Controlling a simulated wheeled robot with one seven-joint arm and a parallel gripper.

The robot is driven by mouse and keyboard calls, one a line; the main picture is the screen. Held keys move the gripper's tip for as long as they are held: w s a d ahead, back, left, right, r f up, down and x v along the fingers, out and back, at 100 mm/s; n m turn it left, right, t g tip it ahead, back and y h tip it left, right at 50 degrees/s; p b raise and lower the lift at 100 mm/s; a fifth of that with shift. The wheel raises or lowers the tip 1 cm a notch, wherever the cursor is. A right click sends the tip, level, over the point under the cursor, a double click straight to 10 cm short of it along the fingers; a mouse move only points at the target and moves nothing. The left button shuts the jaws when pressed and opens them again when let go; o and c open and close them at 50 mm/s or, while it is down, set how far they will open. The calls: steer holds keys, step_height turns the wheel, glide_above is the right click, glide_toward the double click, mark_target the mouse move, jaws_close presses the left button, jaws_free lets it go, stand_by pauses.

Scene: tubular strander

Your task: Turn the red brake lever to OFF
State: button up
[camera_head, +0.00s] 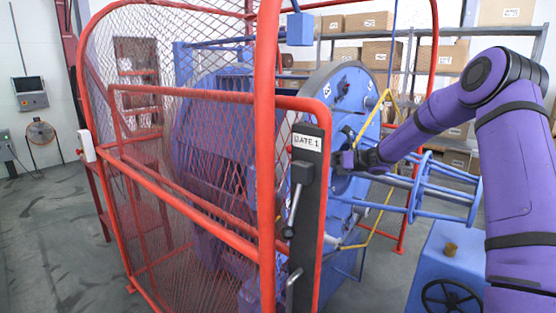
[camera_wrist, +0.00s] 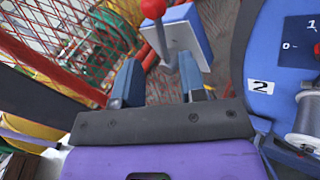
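In the wrist view a lever with a red ball knob (camera_wrist: 153,8) and a grey shaft (camera_wrist: 160,40) stands beside a blue box (camera_wrist: 190,42). The shaft's lower end appears between my two fingertips in the picture; whether they touch it I cannot tell. My gripper (camera_wrist: 158,68) is open, its two fingers apart with nothing held between them. In the head view my gripper (camera_head: 348,158) is in front of the big blue disc (camera_head: 345,95), right of the red gate post. I cannot make out the red-knobbed lever there. No OFF marking is readable.
A red mesh guard (camera_head: 190,170) encloses the left side; its gate frame carries a GATE 1 label (camera_head: 307,142) and a dark-handled lever (camera_head: 293,205). A blue tube cage (camera_head: 430,185) and yellow bars lie close to my arm. The wrist view shows a grey spool (camera_wrist: 308,125) at right.

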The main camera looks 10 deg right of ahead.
steer(key=x, duration=1)
steer(key=shift+a, duration=0.15)
jaws_close()
steer(key=shift+r, duration=0.1)
